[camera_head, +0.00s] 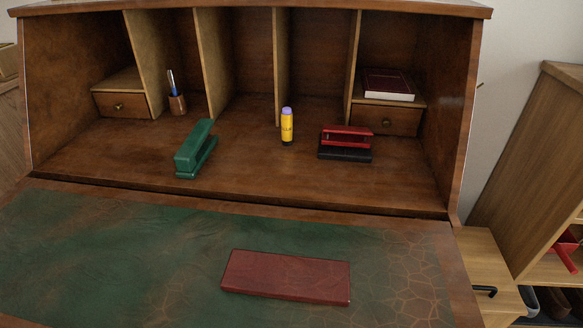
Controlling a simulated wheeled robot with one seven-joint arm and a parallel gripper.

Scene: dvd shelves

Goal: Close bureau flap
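The bureau flap (130,255) is folded down and open in the head view. It has a brown wooden border and a green, crackled inlay. A dark red flat case (285,278) lies on the flap, right of its middle. The flap's near edge is cut off by the bottom of the picture. Behind it is the open bureau interior (250,180), with upright dividers. My gripper does not show in this view.
Inside stand a green stapler (195,150), a yellow glue stick (287,126), a red and black hole punch (346,143) and a pen cup (177,103). A red book (389,84) lies on the right small drawer (386,121). Wooden shelving (535,150) stands at the right.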

